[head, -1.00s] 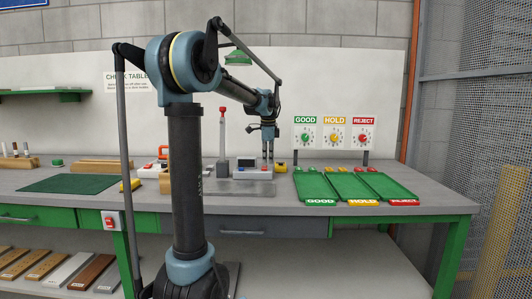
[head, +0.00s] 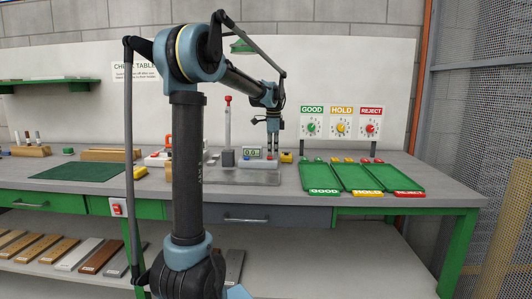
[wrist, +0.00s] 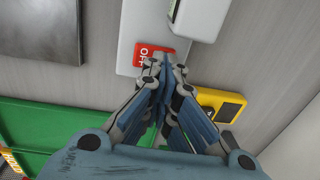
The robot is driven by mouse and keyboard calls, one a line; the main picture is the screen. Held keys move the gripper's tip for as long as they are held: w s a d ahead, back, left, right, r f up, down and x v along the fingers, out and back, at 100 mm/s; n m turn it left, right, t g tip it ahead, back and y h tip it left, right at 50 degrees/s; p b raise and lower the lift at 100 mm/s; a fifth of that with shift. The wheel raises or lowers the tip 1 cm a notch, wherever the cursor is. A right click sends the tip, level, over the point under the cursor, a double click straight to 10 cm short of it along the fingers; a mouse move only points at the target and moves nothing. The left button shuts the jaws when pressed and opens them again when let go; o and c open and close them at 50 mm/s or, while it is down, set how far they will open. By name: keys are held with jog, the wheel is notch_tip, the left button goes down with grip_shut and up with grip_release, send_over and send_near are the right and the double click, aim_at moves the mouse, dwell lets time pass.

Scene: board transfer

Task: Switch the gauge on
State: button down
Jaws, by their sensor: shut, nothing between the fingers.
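The gauge (head: 251,153) stands on the bench with a lit display showing green digits that look like 0.0. In the wrist view, its pale base (wrist: 132,35) carries a red button (wrist: 148,54) with white lettering, beside the display housing (wrist: 200,14). My gripper (head: 274,157) points down at the right end of the gauge. In the wrist view, the closed fingertips (wrist: 164,66) are at the red button's edge and cover part of it. Nothing is between the fingers. I cannot tell whether they touch the button.
A yellow and black item (wrist: 222,103) lies close to the right of the fingers. Green trays (head: 360,177) marked GOOD, HOLD and REJECT are further right. A grey post with a red top (head: 228,125) stands left of the gauge. A grey plate (head: 240,176) lies in front.

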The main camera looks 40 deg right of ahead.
jog(key=shift+s, duration=0.1)
jog(key=shift+s+a, duration=0.45)
jog(key=shift+s, duration=0.15)
jog(key=shift+a+r, duration=0.1)
jog(key=shift+r, duration=0.45)
notch_tip(320, 180, up, 13)
jog(key=s+a, duration=0.1)
jog(key=shift+s+f, duration=0.15)
jog(key=shift+s, duration=0.05)
jog(key=shift+a, duration=0.1)
dwell(0.4)
